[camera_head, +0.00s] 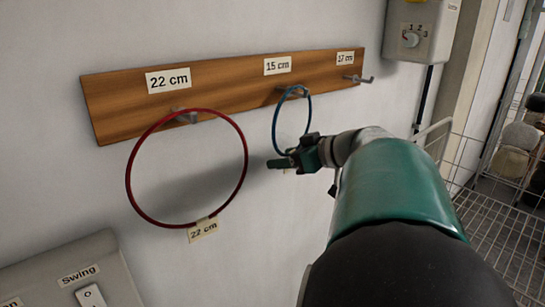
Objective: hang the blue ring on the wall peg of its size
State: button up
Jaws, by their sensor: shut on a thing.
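The blue ring (310,108) is upright in front of the wooden wall board (222,93). Its top edge overlaps the peg (281,91) under the "15 cm" label (277,66); I cannot tell whether the ring is around the peg or only in front of it. My gripper (284,160) is shut on the bottom of the blue ring. The gripper hides that part of the ring, and no size tag on the ring is readable.
A red ring (128,184) tagged "22 cm" hangs at the left peg, labelled "22 cm" (168,79). The right peg (358,78), labelled "17 cm" (345,58), is empty. A grey switch box (415,40) and wire basket (490,240) are at the right.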

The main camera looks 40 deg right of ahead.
jog(key=o, duration=1.2)
jog(key=shift+c, duration=0.2)
jog(key=v, duration=1.4)
jog(key=shift+w+f, duration=0.1)
